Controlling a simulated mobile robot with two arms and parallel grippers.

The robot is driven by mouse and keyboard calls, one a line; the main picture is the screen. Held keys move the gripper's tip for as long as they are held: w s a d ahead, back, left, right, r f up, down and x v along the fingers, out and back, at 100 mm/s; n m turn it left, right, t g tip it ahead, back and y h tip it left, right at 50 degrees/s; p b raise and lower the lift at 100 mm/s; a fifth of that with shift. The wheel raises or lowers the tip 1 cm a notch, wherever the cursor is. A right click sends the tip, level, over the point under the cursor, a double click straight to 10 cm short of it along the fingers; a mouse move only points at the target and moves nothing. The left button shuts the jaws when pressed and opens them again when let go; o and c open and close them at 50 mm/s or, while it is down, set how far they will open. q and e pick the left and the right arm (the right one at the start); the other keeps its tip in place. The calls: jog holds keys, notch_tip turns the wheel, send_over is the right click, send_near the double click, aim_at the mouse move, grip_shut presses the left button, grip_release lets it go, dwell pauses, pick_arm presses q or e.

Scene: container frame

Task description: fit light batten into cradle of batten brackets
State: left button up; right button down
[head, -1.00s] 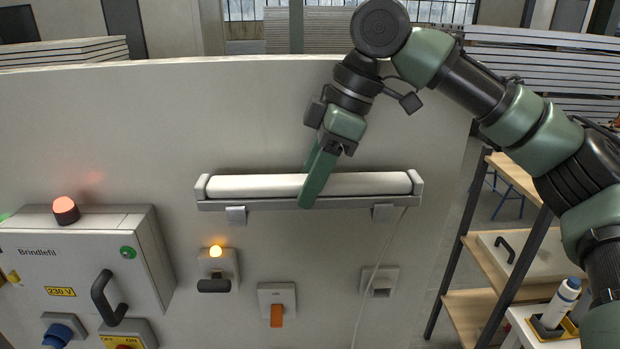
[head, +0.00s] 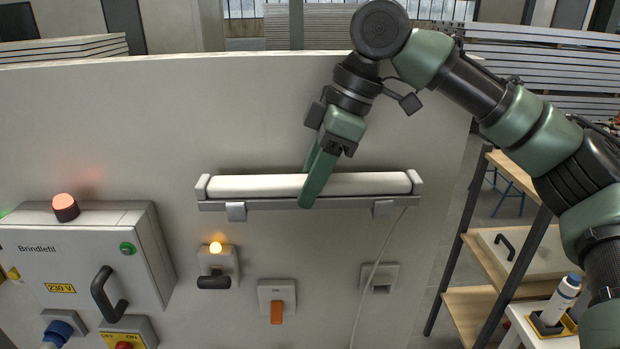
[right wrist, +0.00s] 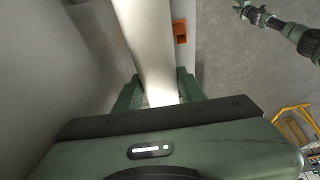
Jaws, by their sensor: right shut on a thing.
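The light batten (head: 255,186) is a long white tube with grey end caps and a grey rail, lying level against the pale wall panel. Two small grey batten brackets show at its underside, the left one (head: 236,212) and the right one (head: 383,210). I cannot tell whether the batten is seated in their cradles. My right gripper (head: 311,185) comes down from above and is shut on the batten near its middle. In the right wrist view the white batten (right wrist: 150,45) runs between the fingers (right wrist: 157,92). My left gripper is not in view.
A grey cabinet (head: 75,255) with a black handle and red lamp (head: 65,207) stands out at the left. Below the batten are a lit amber lamp unit (head: 216,262), an orange switch (head: 277,305) and a socket (head: 379,284) beside a hanging white cable (head: 372,275). Shelving (head: 500,240) stands right.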

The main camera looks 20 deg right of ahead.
jog(key=shift+s+f, duration=0.1)
jog(key=shift+f, duration=0.5)
dwell(0.5)
jog(key=c, duration=0.8)
grip_release()
jog(key=shift+o, duration=0.2)
jog(key=b+v, duration=0.2)
jog(key=v, duration=0.5)
jog(key=shift+d+r, duration=0.15)
jog(key=shift+r, duration=0.2)
